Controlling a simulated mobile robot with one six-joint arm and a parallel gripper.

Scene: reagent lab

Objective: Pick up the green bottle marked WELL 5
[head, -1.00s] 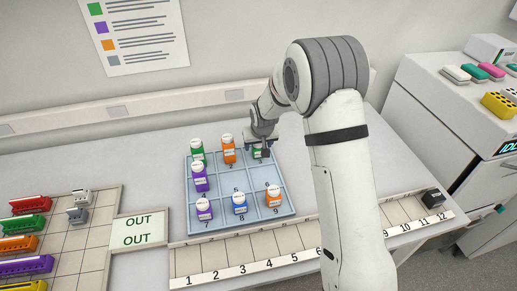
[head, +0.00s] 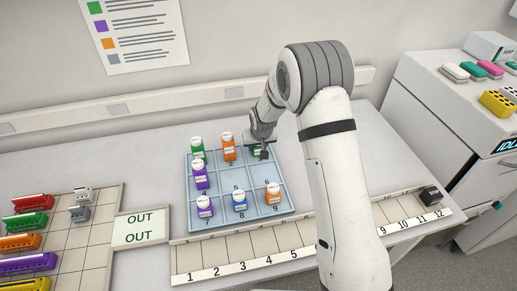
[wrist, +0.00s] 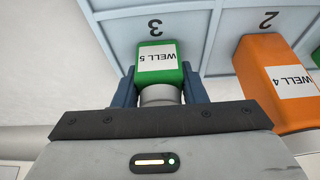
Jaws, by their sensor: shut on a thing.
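The green bottle marked WELL 5 (wrist: 158,62) is between the two fingers of my gripper (wrist: 155,88) in the wrist view, with its label facing the camera. My gripper is shut on it, one finger on each side. In the head view the green bottle (head: 257,150) shows only partly at the tray's far right compartment, marked 3, with my gripper (head: 262,149) over it. The blue-grey tray (head: 237,180) holds it and other bottles. I cannot tell whether the bottle touches the tray floor.
An orange bottle (head: 228,147) stands close to the left in compartment 2, and another green bottle (head: 198,148) is beyond it. Purple, blue and orange bottles stand nearer in the tray. A numbered rack (head: 270,244) lies in front. Compartments 5 and 6 are empty.

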